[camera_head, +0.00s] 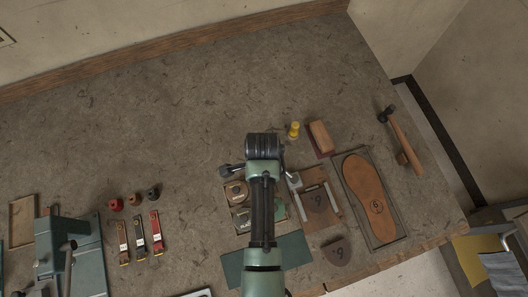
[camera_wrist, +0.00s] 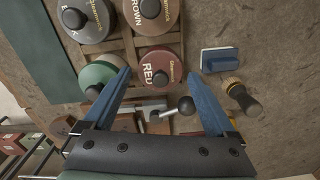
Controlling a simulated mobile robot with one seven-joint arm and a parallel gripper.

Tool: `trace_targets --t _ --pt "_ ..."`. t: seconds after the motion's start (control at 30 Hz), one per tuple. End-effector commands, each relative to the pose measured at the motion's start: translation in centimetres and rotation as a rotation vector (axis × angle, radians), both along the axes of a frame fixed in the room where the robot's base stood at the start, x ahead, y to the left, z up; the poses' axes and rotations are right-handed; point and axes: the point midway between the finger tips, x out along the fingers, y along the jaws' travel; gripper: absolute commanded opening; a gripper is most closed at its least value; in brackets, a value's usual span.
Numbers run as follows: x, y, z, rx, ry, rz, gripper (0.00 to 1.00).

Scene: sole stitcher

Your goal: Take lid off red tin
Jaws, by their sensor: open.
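The red tin (camera_wrist: 143,67) shows in the wrist view, round, its lid lettered "RED" with a dark round knob (camera_wrist: 160,78) on top. The lid is on the tin. My gripper (camera_wrist: 158,73) is open and empty, its two blue fingers spread left and right of the red tin in the picture. I cannot tell the height of the fingertips over the lid. In the head view my arm hides the red tin and the gripper.
A green tin (camera_wrist: 98,74), a brown tin (camera_wrist: 165,15) and a dark tin (camera_wrist: 85,35) sit close by in a wooden rack (camera_wrist: 130,45). A blue and white block (camera_wrist: 220,60) and a brush (camera_wrist: 243,98) lie to the right. The bench's back (camera_head: 190,110) is clear.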

Motion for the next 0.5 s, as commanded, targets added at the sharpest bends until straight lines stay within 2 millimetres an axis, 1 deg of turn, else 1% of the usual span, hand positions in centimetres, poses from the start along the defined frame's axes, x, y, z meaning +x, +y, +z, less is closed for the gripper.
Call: trace_targets --t 0.1,0.33,0.37,0.5 --pt "-0.02 0.01 -0.78 0.000 0.000 0.001 0.91" --pt "0.03 0.01 -0.91 0.000 -0.002 0.001 0.91" --pt "0.03 0.01 -0.90 0.000 -0.002 0.001 0.89" --pt "0.02 0.01 -0.89 0.000 -0.001 0.001 0.64"
